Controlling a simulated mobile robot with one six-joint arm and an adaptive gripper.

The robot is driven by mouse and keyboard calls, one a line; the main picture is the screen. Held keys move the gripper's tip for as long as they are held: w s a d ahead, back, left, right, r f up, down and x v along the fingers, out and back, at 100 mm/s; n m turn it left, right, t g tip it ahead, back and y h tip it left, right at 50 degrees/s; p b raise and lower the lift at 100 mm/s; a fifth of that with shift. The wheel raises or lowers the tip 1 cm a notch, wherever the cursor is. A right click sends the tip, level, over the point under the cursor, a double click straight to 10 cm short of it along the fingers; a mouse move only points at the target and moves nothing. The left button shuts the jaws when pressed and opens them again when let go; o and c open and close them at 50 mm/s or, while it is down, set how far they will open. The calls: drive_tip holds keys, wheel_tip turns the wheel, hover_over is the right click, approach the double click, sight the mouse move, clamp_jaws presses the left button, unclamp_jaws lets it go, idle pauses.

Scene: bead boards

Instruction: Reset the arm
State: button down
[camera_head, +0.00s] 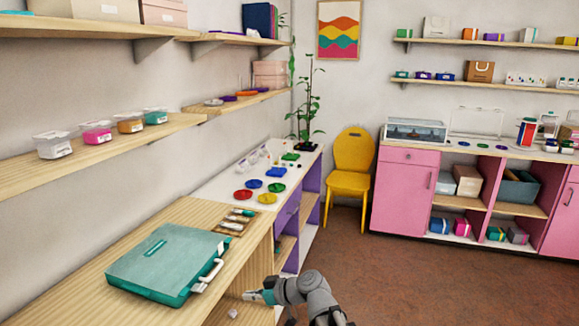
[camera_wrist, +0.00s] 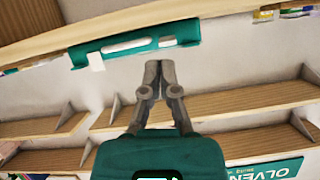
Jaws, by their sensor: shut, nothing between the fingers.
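My gripper (camera_head: 248,295) is at the bottom middle of the head view, beside the front edge of the wooden counter and below the level of its top. In the wrist view my gripper (camera_wrist: 159,66) has its two grey fingers together at the tips, with nothing between them. A teal case (camera_head: 168,263) with a pale handle lies flat on the counter, up and to the left of my gripper. A teal case edge with a handle (camera_wrist: 135,43) shows at the top of the wrist view, beyond the fingertips.
The wooden counter (camera_head: 85,276) is close to my gripper, with open shelves under it. Colored dishes (camera_head: 267,198) stand on the white top further back. A yellow chair (camera_head: 351,180) and pink cabinets (camera_head: 402,198) stand at the back. The brown floor (camera_head: 430,280) to the right is clear.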

drive_tip(key=s+d+m+g+h+p, duration=0.1)
drive_tip(key=s+d+m+h+p, duration=0.1)
drive_tip(key=d, duration=0.7)
drive_tip(key=s+d+f+m+g+h+p, duration=0.1)
drive_tip(key=s+d+m+h+p, duration=0.2)
drive_tip(key=d+m+h, duration=0.3)
drive_tip(key=s+d+m+g+h+p, duration=0.1)
drive_tip(key=d+m+h+p, duration=0.3)
drive_tip(key=d, duration=0.9)
drive_tip(key=shift+s+f+m+g+h, duration=0.3)
drive_tip(key=shift+s+m+h, duration=0.15)
drive_tip(key=shift+s, duration=0.4)
